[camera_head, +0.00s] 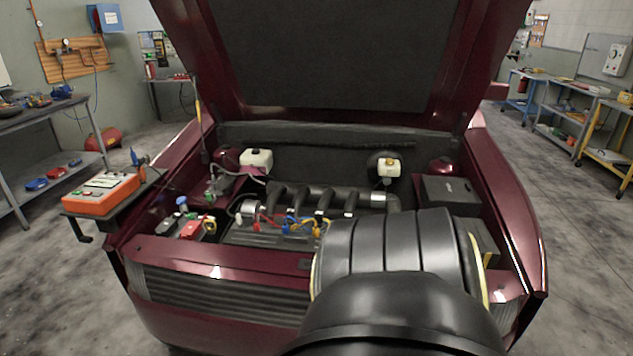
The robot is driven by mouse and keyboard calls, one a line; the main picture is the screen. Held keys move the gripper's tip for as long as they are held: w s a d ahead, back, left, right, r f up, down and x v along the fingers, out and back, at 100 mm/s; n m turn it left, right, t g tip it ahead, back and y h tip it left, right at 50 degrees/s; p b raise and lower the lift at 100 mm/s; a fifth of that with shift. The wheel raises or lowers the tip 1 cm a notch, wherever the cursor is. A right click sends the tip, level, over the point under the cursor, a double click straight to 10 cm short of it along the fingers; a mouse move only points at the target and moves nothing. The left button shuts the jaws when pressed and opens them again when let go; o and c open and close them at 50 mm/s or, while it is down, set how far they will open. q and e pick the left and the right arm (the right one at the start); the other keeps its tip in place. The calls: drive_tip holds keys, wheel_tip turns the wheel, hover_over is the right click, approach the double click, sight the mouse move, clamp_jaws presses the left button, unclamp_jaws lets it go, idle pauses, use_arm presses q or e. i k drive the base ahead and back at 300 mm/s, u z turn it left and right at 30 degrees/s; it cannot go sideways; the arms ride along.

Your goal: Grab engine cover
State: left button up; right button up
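A dark red car stands in front of me with its hood (330,50) raised. In the open bay is the engine (320,200), with thick black intake pipes on top and red, blue and yellow wires in front. I cannot pick out a separate engine cover with certainty. A large black arm link of mine (400,250) rises from the bottom and hides the bay's front right part. Neither gripper shows; the right one may be hidden behind the arm link.
An orange case (102,193) sits on a small stand at the car's left front corner. White reservoirs (256,160) and a black box (450,192) flank the engine. Shelves and benches (45,145) line both sides. The floor (585,250) right of the car is clear.

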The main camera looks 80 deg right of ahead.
sight(253, 239)
drive_tip(key=z, duration=1.45)
drive_tip(key=k, duration=0.25)
drive_tip(key=z, duration=0.9)
